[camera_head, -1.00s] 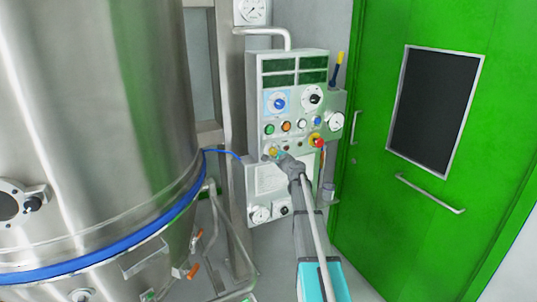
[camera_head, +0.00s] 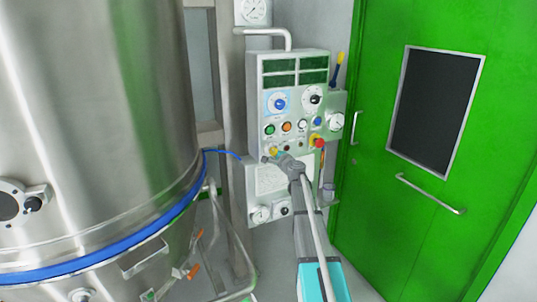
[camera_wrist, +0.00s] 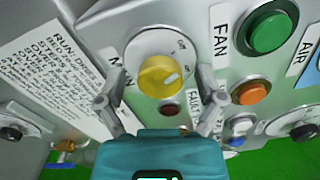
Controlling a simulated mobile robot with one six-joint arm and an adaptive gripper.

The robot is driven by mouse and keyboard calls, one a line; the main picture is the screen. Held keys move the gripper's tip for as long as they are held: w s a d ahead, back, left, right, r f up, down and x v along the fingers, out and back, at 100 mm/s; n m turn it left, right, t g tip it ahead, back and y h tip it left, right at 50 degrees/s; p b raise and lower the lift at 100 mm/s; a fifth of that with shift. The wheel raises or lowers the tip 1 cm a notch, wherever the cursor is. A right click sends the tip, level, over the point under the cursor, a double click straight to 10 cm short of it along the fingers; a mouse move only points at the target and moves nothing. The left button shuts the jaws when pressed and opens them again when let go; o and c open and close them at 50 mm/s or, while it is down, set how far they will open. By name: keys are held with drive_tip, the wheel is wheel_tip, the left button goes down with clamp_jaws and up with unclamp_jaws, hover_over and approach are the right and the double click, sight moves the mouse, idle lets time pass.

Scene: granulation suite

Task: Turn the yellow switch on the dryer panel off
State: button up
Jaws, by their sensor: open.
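The yellow switch (camera_wrist: 159,77) is a round knob on a pale dial plate on the dryer panel, with a white mark on its lower right side in the wrist view. In the head view the yellow switch (camera_head: 272,151) shows small at the panel's lower left. My gripper (camera_wrist: 158,102) is open, with one finger on each side of the knob in the wrist view. I cannot tell whether the fingers touch it. In the head view my gripper (camera_head: 275,158) is at the switch and partly covers the dryer panel (camera_head: 262,110).
Beside the switch are a green button (camera_wrist: 267,31), an orange button (camera_wrist: 250,93) and a small dark red lamp (camera_wrist: 171,110). A red emergency knob (camera_head: 319,143) is to the right. A steel vessel (camera_head: 100,120) stands left, a green door (camera_head: 370,220) right.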

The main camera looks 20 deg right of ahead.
drive_tip(key=shift+s, duration=0.1)
drive_tip(key=s, duration=1.1)
drive_tip(key=shift+s+d, duration=0.25)
drive_tip(key=shift+s, duration=0.15)
idle(0.3)
drive_tip(key=s+a+f+n+g+y, duration=0.2)
drive_tip(key=s+a+f+n+g, duration=0.15)
drive_tip(key=a, duration=0.45)
drive_tip(key=s+a+f+n+g+y, duration=0.25)
drive_tip(key=a+n, duration=0.25)
drive_tip(key=a, duration=0.3)
drive_tip(key=s+a+f+n+g+y, duration=0.1)
drive_tip(key=s+a+f+n+g, duration=0.2)
drive_tip(key=a, duration=0.5)
drive_tip(key=s+a+f+n+g+h, duration=0.3)
drive_tip(key=s+f+n+g, duration=0.1)
drive_tip(key=s, duration=0.6)
drive_tip(key=s+a+f+n+g+h, duration=0.3)
drive_tip(key=s+f+n+g, duration=0.1)
drive_tip(key=s, duration=0.6)
drive_tip(key=shift+s+a+f+n+g+p, duration=0.15)
drive_tip(key=shift+f+n+g+p, duration=0.25)
drive_tip(key=shift+n+g, duration=0.1)
